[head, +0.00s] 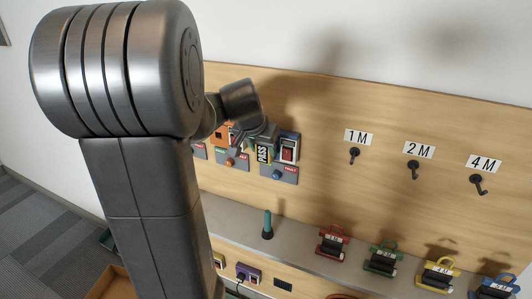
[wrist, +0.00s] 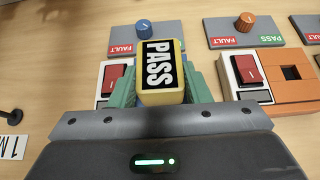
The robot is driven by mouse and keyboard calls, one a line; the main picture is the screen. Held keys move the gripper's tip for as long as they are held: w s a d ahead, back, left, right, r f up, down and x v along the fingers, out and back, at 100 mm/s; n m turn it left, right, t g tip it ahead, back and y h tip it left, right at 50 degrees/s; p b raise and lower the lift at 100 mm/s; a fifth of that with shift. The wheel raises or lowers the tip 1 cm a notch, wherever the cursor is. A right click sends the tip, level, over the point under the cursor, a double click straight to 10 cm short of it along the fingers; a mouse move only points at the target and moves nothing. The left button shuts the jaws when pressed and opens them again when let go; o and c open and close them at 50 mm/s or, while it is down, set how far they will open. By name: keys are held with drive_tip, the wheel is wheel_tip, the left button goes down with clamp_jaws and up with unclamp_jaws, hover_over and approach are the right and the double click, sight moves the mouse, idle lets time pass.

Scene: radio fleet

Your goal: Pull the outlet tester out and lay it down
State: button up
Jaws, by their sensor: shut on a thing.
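The outlet tester (head: 262,154) is a small yellow-edged block with a black PASS display. It is at the wall board, left of a red switch (head: 288,153). My gripper (wrist: 160,85) is shut on the tester, with green finger pads on both its sides. The tester (wrist: 160,70) fills the middle of the wrist view and covers the socket behind it. I cannot tell whether its pins sit in the socket. A grey panel marked FAULT with a blue knob (wrist: 144,29) is beside it.
An orange socket (wrist: 290,75) with a red switch is to the right in the wrist view. Below the board, a grey shelf (head: 300,255) holds a teal upright piece (head: 267,224) and several coloured clip-like items. Hooks marked 1M, 2M and 4M (head: 480,183) stick out at right.

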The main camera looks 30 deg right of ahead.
drive_tip(key=shift+s+a+b, duration=0.6)
drive_tip(key=shift+s+a, duration=0.35)
drive_tip(key=shift+a, duration=0.15)
idle(1.2)
drive_tip(key=shift+s+a+b, duration=0.6)
drive_tip(key=shift+s+a, duration=0.45)
drive_tip(key=shift+a, duration=0.15)
